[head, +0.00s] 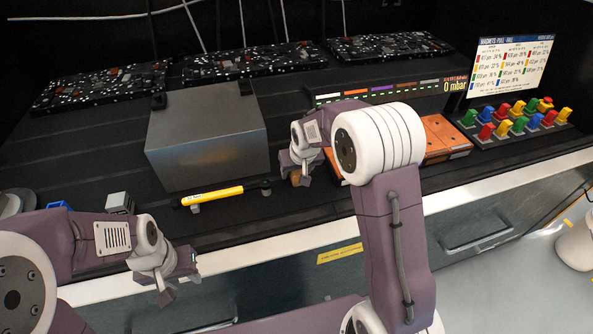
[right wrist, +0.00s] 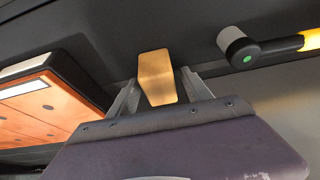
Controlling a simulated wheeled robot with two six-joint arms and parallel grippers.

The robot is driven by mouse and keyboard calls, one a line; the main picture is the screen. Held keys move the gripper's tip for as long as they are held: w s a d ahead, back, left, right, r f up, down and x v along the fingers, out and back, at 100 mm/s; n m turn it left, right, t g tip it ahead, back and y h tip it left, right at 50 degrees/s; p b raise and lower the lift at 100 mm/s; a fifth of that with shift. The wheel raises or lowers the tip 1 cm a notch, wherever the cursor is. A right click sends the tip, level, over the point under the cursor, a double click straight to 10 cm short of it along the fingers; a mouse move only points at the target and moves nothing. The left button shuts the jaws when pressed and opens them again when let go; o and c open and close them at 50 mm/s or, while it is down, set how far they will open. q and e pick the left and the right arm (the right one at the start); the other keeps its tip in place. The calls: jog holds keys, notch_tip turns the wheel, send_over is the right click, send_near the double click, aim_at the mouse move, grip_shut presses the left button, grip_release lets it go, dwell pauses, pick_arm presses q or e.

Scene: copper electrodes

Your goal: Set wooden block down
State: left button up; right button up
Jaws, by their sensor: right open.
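A small tan wooden block (right wrist: 155,75) stands between the two fingers of my right gripper (right wrist: 161,92) in the right wrist view. The fingers are apart, with a gap on each side of the block. In the head view the block (head: 296,178) is mostly hidden behind my right gripper (head: 301,172), low over the black bench in front of the grey box. Whether the block touches the bench is hard to see. My left gripper (head: 180,284) hangs at the lower left in front of the bench edge, its fingers apart and empty.
A yellow rod (head: 212,195) with a dark end lies left of the block. A grey metal box (head: 207,140) stands behind. Orange panels (head: 440,136) and a rack of coloured knobs (head: 515,120) are to the right. Bare black bench shows around the block.

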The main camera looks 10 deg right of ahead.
jog(key=v, duration=1.2)
jog(key=shift+g, duration=0.8)
jog(key=s+f, duration=0.2)
jog(key=s+d+f, duration=0.1)
jog(key=s+f, duration=0.1)
jog(key=s, duration=0.1)
jog(key=s+f, duration=0.2)
jog(key=shift+s+d+p, duration=0.15)
jog(key=shift+s+p, duration=0.15)
jog(key=s+f, duration=0.2)
jog(key=s, duration=0.2)
jog(key=s+f+g, duration=0.1)
jog(key=s+f, duration=0.1)
jog(key=s, duration=0.2)
jog(key=s+d+f+g, duration=0.1)
jog(key=s+f, duration=0.1)
jog(key=s, duration=0.2)
jog(key=shift+s+d+m, duration=0.1)
jog(key=shift+m, duration=0.2)
jog(key=shift+r, duration=0.1)
